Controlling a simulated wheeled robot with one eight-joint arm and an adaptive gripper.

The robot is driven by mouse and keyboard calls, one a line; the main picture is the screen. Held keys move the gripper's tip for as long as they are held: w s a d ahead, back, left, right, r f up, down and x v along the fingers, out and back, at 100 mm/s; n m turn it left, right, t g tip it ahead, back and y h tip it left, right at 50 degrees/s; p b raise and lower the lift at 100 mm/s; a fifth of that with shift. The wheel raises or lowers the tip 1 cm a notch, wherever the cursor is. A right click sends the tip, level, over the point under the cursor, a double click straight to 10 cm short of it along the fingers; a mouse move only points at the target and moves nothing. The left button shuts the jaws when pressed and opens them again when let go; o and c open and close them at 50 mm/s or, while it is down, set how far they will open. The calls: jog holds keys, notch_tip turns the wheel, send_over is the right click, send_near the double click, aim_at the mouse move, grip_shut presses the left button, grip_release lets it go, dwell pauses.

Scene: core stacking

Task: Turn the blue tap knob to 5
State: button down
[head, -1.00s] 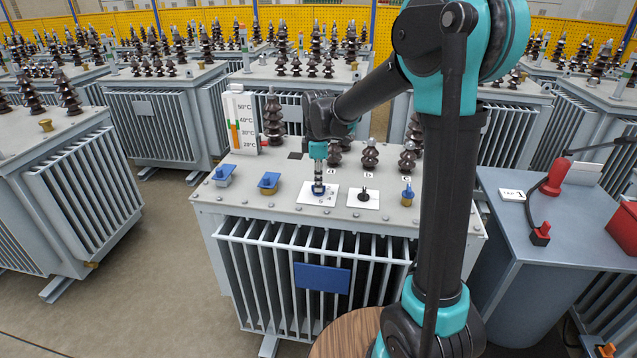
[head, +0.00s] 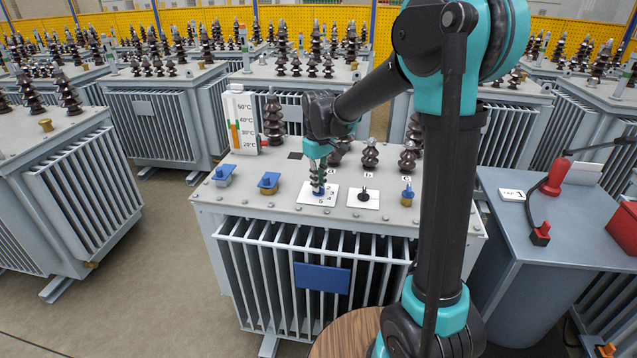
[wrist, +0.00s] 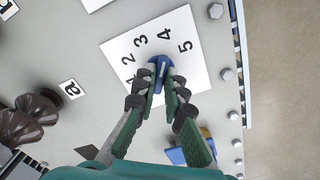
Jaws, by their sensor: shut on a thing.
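The blue tap knob (wrist: 161,68) sits on a white plate (wrist: 192,72) printed with the numbers 1 to 5. In the wrist view, the knob's free end faces up, roughly toward the 4; its exact pointing is hard to tell. My gripper (wrist: 161,88) is shut on the knob, with one green finger on each side. In the head view, my gripper (head: 318,186) reaches down onto the plate (head: 331,197) on the transformer's top, and the fingers hide most of the knob.
A black switch (head: 364,194) on a white plate stands just right of the knob. Blue valves stand at left (head: 269,182) and right (head: 407,195). Dark ribbed insulators (head: 371,155) rise behind. A thermometer panel (head: 241,120) stands at the back left.

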jog(key=m, duration=0.7)
dwell(0.6)
jog(key=c, duration=1.6)
grip_release()
notch_tip(320, 180, up, 12)
